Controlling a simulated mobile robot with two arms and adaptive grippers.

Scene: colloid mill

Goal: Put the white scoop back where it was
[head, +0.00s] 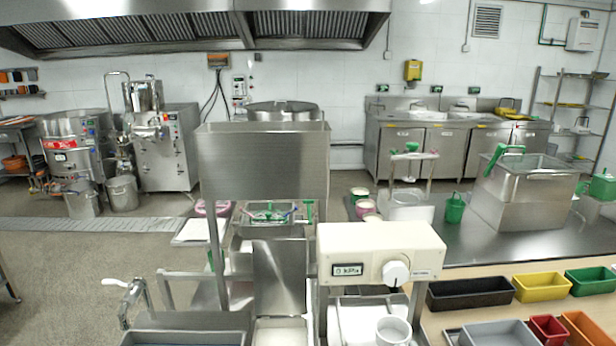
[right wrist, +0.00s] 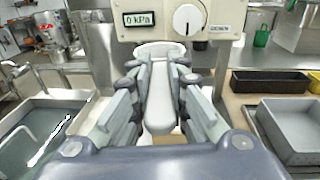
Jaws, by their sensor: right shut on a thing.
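The white scoop (right wrist: 160,100) is in the middle of the right wrist view, its long pale handle running toward the camera and its wider rounded end pointing away. My right gripper (right wrist: 158,80) is shut on the scoop, with fingers on both sides of the handle. The scoop's far end is just below a white gauge box (right wrist: 180,20), which also shows in the head view (head: 380,255). A white cup-shaped thing (head: 393,331) is at the bottom of the head view; I cannot tell whether it is the scoop. My left gripper is not in view.
Black (head: 470,292), yellow (head: 542,287) and green (head: 590,281) trays stand on the wooden counter at right. A grey bin (head: 497,334) and a red bin (head: 548,330) are nearer. A steel hopper (head: 263,165) stands centrally. A steel basin (right wrist: 40,130) is left in the right wrist view.

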